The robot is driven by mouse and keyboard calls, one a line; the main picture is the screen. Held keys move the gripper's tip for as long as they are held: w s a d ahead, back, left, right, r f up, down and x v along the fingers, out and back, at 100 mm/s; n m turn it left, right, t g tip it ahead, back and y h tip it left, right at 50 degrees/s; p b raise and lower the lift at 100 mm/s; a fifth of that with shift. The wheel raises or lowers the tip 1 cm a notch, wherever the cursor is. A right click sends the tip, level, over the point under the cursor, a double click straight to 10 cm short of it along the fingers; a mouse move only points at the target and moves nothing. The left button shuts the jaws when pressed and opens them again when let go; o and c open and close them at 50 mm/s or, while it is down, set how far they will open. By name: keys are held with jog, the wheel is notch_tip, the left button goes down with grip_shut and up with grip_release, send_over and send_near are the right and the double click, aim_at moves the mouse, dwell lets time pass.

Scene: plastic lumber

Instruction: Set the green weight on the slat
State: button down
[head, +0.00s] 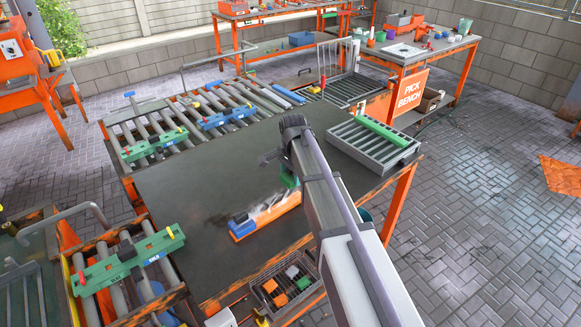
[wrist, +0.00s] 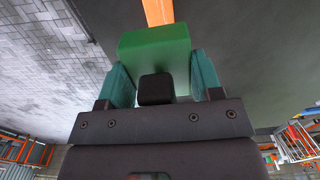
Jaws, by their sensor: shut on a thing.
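In the wrist view, the green weight (wrist: 155,45) is a green block between the two teal fingers of my gripper (wrist: 160,76), which is shut on it. In the head view, my gripper is mostly hidden behind my arm. A bit of green (head: 288,178) shows beside the arm, above the dark table; I cannot tell whether it is finger or weight. A long green bar (head: 381,131) lies on a grey ribbed tray (head: 352,149) at the table's right end. I cannot tell whether this bar is the slat. The held weight is apart from it.
A roller conveyor (head: 215,110) with blue and green fixtures borders the far side. A wire basket (head: 284,288) is below the near edge. The table's left part is clear.

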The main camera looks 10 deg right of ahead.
jog(key=shift+w, duration=0.1)
jog(key=shift+f, duration=0.1)
jog(key=b, duration=0.6)
send_over(293, 198)
notch_tip(293, 198, down, 6)
jog(key=shift+r, duration=0.1)
jog(key=shift+f+b, duration=1.5)
dwell(0.3)
jog(key=shift+c, duration=1)
grip_release()
jog(key=shift+o, duration=0.3)
jog(key=shift+o, duration=0.7)
notch_tip(293, 198, up, 7)
jog(key=p, duration=0.7)
jog(key=shift+r, duration=0.1)
